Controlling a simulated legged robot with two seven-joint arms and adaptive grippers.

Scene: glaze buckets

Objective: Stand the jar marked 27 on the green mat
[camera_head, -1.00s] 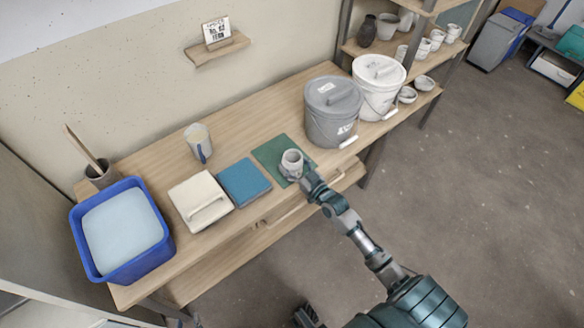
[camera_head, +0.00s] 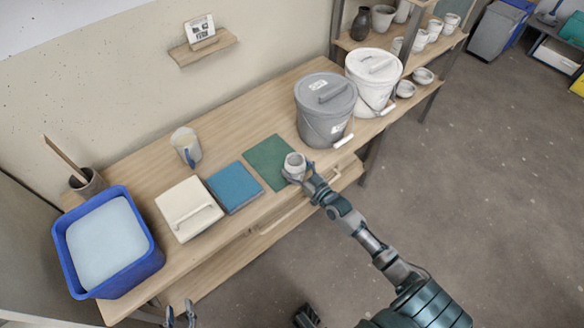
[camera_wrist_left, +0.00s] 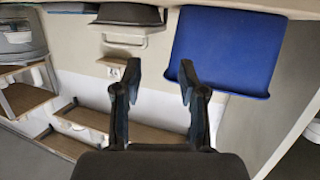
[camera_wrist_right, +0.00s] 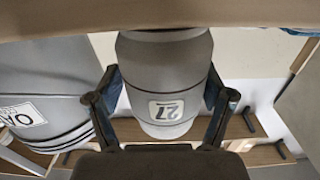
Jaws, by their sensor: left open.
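The grey jar marked 27 (camera_wrist_right: 167,85) is between the fingers of my right gripper (camera_wrist_right: 160,95), which is shut on its sides. Its number label faces the camera in the right wrist view. In the head view the pale jar (camera_head: 295,163) is at the right edge of the green mat (camera_head: 264,158), with my right gripper (camera_head: 298,176) at its front. I cannot tell whether its base touches anything. My left gripper (camera_wrist_left: 158,85) is open and empty; in the head view its fingertips (camera_head: 180,316) show at the bottom edge, in front of the table.
A grey lidded bucket (camera_head: 325,115) and a white one (camera_head: 372,85) stand behind and right of the mat.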

